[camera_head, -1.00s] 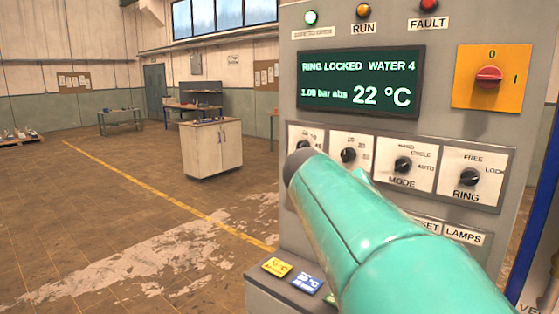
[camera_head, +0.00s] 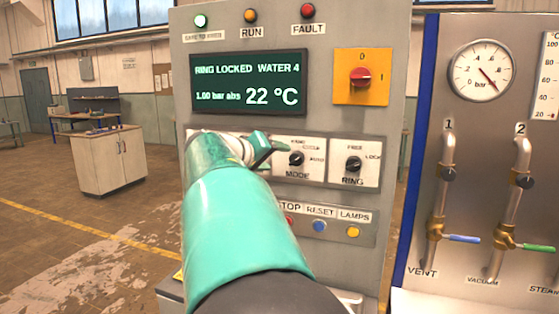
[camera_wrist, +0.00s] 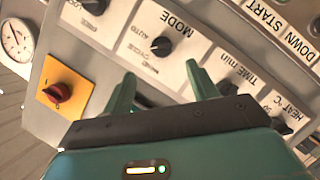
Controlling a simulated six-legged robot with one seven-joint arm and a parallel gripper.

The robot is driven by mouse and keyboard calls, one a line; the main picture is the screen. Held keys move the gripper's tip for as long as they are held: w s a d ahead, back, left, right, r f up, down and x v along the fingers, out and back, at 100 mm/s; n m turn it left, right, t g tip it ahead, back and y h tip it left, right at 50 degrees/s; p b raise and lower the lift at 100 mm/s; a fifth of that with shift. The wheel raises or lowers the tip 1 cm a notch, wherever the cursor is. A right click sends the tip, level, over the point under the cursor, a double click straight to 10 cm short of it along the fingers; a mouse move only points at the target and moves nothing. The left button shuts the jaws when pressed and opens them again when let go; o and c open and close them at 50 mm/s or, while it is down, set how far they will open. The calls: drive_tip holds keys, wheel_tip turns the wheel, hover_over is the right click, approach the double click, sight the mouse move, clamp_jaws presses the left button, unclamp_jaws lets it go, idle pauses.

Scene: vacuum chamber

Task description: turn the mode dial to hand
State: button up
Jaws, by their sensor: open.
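The mode dial (camera_head: 296,158) is a black round knob on a white plate on the grey control panel, between the ring dial and my gripper. Hand, cycle and auto are printed around it. Its pointer is too small to read surely. In the wrist view the dial (camera_wrist: 161,46) appears upside down, just beyond the gap between my fingertips. My gripper (camera_head: 270,150) has green fingers and is just left of the dial in the head view. In the wrist view my gripper (camera_wrist: 161,74) is open and empty, with its fingers apart and not around the knob.
The ring dial (camera_head: 353,164) is right of the mode dial. Below are the stop, reset and lamps buttons (camera_head: 320,226). Above are the screen (camera_head: 248,82), reading RING LOCKED, and a red switch (camera_head: 361,77) on yellow. Valve pipes (camera_head: 443,190) stand at the right.

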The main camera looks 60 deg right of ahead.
sight(294, 160)
drive_tip(key=x, duration=1)
drive_tip(key=shift+w, duration=0.15)
drive_tip(key=shift+c, duration=0.5)
drive_tip(key=c, duration=0.9)
drive_tip(key=shift+n, duration=0.3)
drive_tip(key=shift+w+f+n+g+h, duration=0.1)
drive_tip(key=shift+n+g+h, duration=0.2)
drive_tip(key=shift+n, duration=0.3)
drive_tip(key=shift+w+f+n+g+h, duration=0.1)
drive_tip(key=shift+n+g+h, duration=0.1)
drive_tip(key=shift+n+g, duration=0.3)
drive_tip(key=shift+f+n+g+h, duration=0.15)
drive_tip(key=shift+n+h, duration=0.3)
drive_tip(key=shift+n, duration=0.7)
drive_tip(key=shift+n+g+h, duration=0.25)
drive_tip(key=shift+n+h, duration=0.2)
drive_tip(key=shift+n, duration=0.7)
drive_tip(key=shift+s, duration=0.1)
